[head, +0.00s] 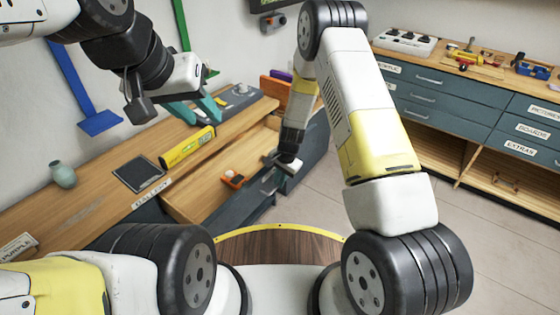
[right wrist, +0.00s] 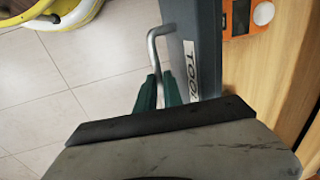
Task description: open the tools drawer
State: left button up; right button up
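The tools drawer has a grey front (right wrist: 205,45) with a label reading "TOOL", partly cut off by my gripper, and a bent metal handle (right wrist: 153,46). In the right wrist view, my right gripper (right wrist: 160,80) has its green fingers on either side of the handle bar, close against it. In the head view, the right gripper (head: 277,170) is low at the grey front, beside the wooden surface; the handle is hardly visible there. My left gripper (head: 205,112) is empty above the counter, green fingers apart.
An orange device (head: 233,180) lies on wood just behind the grey front. The counter (head: 100,215) carries a yellow box (head: 187,148), a dark pad (head: 138,174) and a green vase (head: 62,174). Grey drawers (head: 440,100) stand across the room. Floor (head: 315,205) is clear between.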

jog(key=o, duration=0.4)
jog(key=r, duration=0.5)
jog(key=d+r, duration=0.1)
jog(key=r, duration=0.1)
jog(key=shift+s+r, duration=0.35)
jog(key=shift+s, duration=0.05)
jog(key=shift+d+r, duration=0.1)
jog(key=s+d+r+n+t+y, duration=0.1)
jog(key=s+d+r+n, duration=0.15)
jog(key=r, duration=0.95)
jog(key=s+d+r+n+t, duration=0.1)
jog(key=s+d+r, duration=0.2)
jog(key=r, duration=0.9)
jog(key=s+d+r+n+t, duration=0.1)
jog(key=s+d+r, duration=0.1)
jog(key=s+r, duration=0.2)
jog(key=s+d+r+n+t, duration=0.1)
jog(key=s+d+r, duration=0.2)
jog(key=s, duration=0.6)
jog(key=s+d+r+n+t, duration=0.1)
jog(key=s+d+r+n, duration=0.1)
jog(key=s+r, duration=0.3)
jog(key=shift+s+d+r+h, duration=0.15)
jog(key=shift+s, duration=0.25)
jog(key=shift+s+d+r+h, duration=0.1)
jog(key=shift+s+r+h, duration=0.05)
jog(key=shift+s, duration=0.25)
